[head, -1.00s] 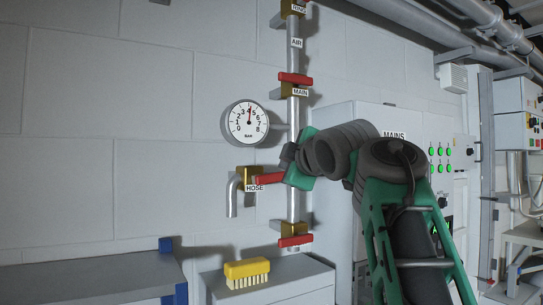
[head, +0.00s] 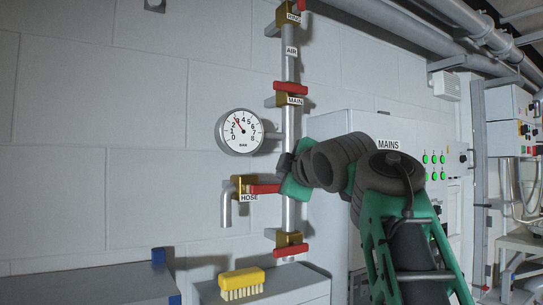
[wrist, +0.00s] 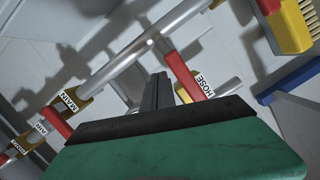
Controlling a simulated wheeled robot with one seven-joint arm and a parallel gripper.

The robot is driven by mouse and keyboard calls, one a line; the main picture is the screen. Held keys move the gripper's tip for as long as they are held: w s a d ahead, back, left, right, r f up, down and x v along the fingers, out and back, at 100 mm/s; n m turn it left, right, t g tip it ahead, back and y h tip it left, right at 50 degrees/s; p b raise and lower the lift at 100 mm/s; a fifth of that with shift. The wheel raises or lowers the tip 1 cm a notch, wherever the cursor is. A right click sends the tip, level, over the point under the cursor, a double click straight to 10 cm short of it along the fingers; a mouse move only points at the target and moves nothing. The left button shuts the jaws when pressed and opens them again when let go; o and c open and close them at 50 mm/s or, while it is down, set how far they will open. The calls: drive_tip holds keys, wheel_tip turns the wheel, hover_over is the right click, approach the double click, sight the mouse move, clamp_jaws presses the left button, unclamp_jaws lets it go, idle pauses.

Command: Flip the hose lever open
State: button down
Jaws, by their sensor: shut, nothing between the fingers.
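The red hose lever (head: 265,188) extends roughly horizontally from its brass valve (head: 237,187) towards the vertical pipe, above the HOSE label (head: 249,198). A grey spout (head: 227,210) bends down from the valve. My gripper (head: 285,163) is shut and empty, close to the lever's pipe-side end in the head view. My green gripper body partly hides that end. In the wrist view, the closed fingers (wrist: 158,92) point in beside the red lever (wrist: 183,75), with a narrow gap visible. I cannot tell whether they touch it.
The vertical air pipe (head: 290,130) carries the red MAIN lever (head: 290,88) above and another red lever (head: 291,251) below. A pressure gauge (head: 239,132) reads about 3. A yellow brush (head: 242,283) lies on a grey cabinet (head: 310,290). A MAINS cabinet (head: 400,128) stands right.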

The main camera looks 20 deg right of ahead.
wheel_tip(320, 180, up, 5)
drive_tip(key=p, duration=0.4)
drive_tip(key=s+d+b, duration=0.1)
drive_tip(key=s+d, duration=0.1)
drive_tip(key=s, duration=0.7)
drive_tip(key=shift+s+r, duration=0.25)
drive_tip(key=shift+r, duration=0.15)
